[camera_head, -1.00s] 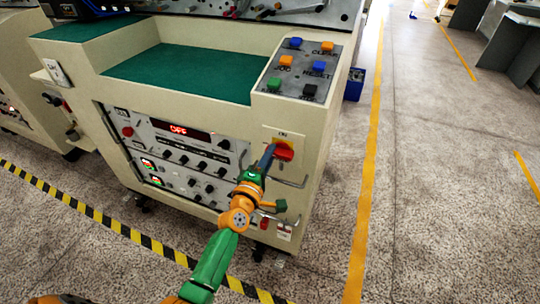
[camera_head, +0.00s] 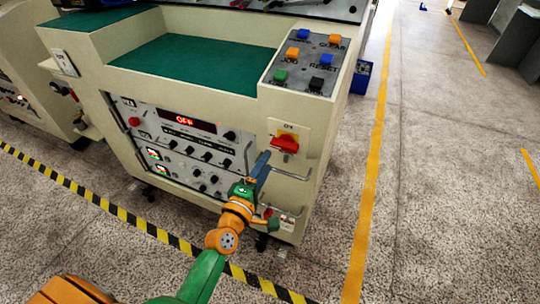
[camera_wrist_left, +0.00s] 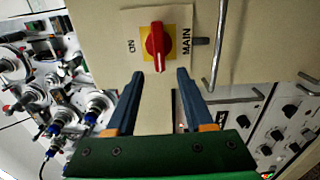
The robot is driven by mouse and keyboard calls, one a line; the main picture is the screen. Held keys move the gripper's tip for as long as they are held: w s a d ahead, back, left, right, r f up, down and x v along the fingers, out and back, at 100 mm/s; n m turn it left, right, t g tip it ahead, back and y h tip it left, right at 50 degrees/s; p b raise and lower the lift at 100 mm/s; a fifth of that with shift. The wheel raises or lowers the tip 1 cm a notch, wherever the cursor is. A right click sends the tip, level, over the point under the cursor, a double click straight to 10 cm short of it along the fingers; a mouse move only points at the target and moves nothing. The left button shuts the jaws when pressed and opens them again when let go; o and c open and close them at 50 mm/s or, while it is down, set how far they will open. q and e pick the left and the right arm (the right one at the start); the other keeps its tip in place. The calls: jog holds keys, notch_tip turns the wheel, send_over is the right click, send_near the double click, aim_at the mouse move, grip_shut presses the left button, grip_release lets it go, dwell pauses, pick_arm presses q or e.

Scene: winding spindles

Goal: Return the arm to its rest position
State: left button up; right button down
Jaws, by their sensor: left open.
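My left gripper (camera_head: 263,158) is at the front of the cream machine (camera_head: 215,95), just left of and below the red rotary switch (camera_head: 285,144). In the left wrist view the gripper's two blue fingers (camera_wrist_left: 160,76) are spread apart with nothing between them. The red switch (camera_wrist_left: 157,46) sits on its yellow plate beyond the fingertips, apart from them, with ON and MAIN printed beside it. My left arm comes in from the bottom of the head view. My right gripper is not in view.
Metal bar handles (camera_head: 290,173) stick out beside the gripper. A control panel (camera_head: 190,150) with knobs and a red lit display is to the left. Coloured buttons (camera_head: 310,60) sit above. Open floor (camera_head: 440,190) lies to the right.

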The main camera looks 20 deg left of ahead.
pick_arm(q)
jog(key=shift+f, duration=0.1)
dwell(0.3)
jog(key=s+d+f+m+g+p, duration=0.1)
jog(key=s+f+m+g+p, duration=0.15)
jog(key=s+f+m, duration=0.4)
jog(key=s+d+f+m+g+h+p, duration=0.1)
jog(key=s+f+g, duration=0.25)
jog(key=f, duration=0.55)
jog(key=s+d+f+m+g+p, duration=0.1)
jog(key=s+f+m+g, duration=0.25)
jog(key=f, duration=0.35)
jog(key=s+a+f+m+g+p, duration=0.1)
jog(key=s+a+f+m+g, duration=0.1)
jog(key=s, duration=1)
jog(key=s+a+f+m+g+y+p, duration=0.1)
jog(key=s+f+m+g, duration=0.4)
jog(key=s, duration=0.7)
notch_tip(320, 180, down, 2)
jog(key=shift+s+a+f+m+y+p, duration=0.1)
jog(key=shift+s+a+m+y+p, duration=0.4)
jog(key=shift+m, duration=0.7)
jog(key=shift+w+a+g, duration=0.1)
jog(key=shift+g, duration=0.15)
